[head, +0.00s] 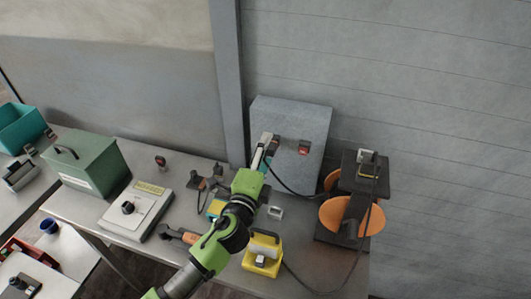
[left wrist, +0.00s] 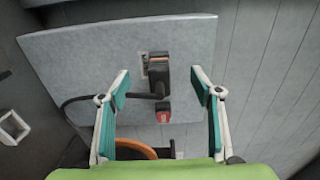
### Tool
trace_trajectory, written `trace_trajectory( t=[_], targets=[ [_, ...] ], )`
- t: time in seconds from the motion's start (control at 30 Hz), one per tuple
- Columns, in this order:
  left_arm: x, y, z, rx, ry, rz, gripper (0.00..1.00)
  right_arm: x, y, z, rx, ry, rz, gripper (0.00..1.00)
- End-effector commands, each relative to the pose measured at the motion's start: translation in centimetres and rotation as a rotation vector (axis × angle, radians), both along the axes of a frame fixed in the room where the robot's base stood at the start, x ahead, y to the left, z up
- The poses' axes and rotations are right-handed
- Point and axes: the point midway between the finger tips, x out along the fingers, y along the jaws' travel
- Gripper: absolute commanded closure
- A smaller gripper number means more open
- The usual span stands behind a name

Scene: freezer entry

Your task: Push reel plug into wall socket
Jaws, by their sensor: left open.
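The black reel plug (left wrist: 160,80) is at the wall socket (left wrist: 145,66) on the grey panel (left wrist: 80,55), its dark cable running off to the left. It covers much of the socket, so I cannot tell how deep it sits. In the head view the plug (head: 277,145) shows beside my gripper on the panel (head: 310,117). My left gripper (head: 264,150) is open, and in the left wrist view its fingers (left wrist: 160,82) stand apart on either side of the plug. The cable reel (head: 340,215), with orange discs, stands to the right. My right gripper is not in view.
A red switch (head: 304,148) sits beside the socket. The bench (head: 120,215) holds a green case (head: 85,162), a grey-white device (head: 137,208), a yellow lantern (head: 262,262) and small tools. A cable loops down from the reel. A vertical post (head: 228,80) stands left of the panel.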

Motion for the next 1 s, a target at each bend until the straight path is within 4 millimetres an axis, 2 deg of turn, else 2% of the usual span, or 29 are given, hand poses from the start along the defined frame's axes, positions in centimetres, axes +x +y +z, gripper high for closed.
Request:
trace_trajectory(
  t=[0.27,1.0],
  targets=[
    [-0.2,0.1,0.0,0.0,0.0,0.0,0.41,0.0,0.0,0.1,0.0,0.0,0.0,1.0],
    [-3.1,1.0,0.0,0.0,0.0,0.0,0.41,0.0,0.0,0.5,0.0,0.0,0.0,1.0]
  ],
)
